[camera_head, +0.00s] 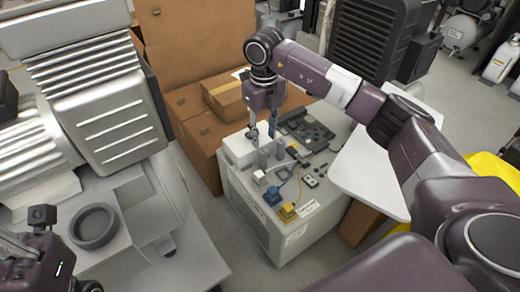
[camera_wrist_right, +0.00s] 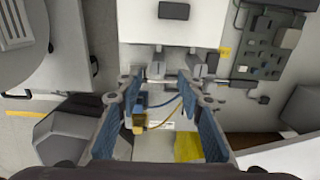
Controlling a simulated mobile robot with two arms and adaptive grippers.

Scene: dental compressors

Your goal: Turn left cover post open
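Small grey posts (camera_head: 263,159) stand at the front of a white box (camera_head: 237,150) on the grey cabinet's top, in the head view. I cannot tell for certain which one is the left cover post. My right gripper (camera_head: 262,136) points down over the white box, close to the posts. In the wrist view my right gripper (camera_wrist_right: 160,76) is open, its blue-padded fingers apart, with a small grey block (camera_wrist_right: 156,98) showing between them. Contact cannot be made out. My left gripper (camera_head: 45,262) is at the lower left, away from the cabinet; its fingers are unclear.
The grey cabinet (camera_head: 262,222) also carries a green circuit board (camera_head: 307,130) and a yellow connector (camera_head: 287,212) with cables. Cardboard boxes (camera_head: 203,150) stand behind and left of it. A large compressor (camera_head: 110,90) fills the left. A white panel (camera_head: 368,172) lies to the right.

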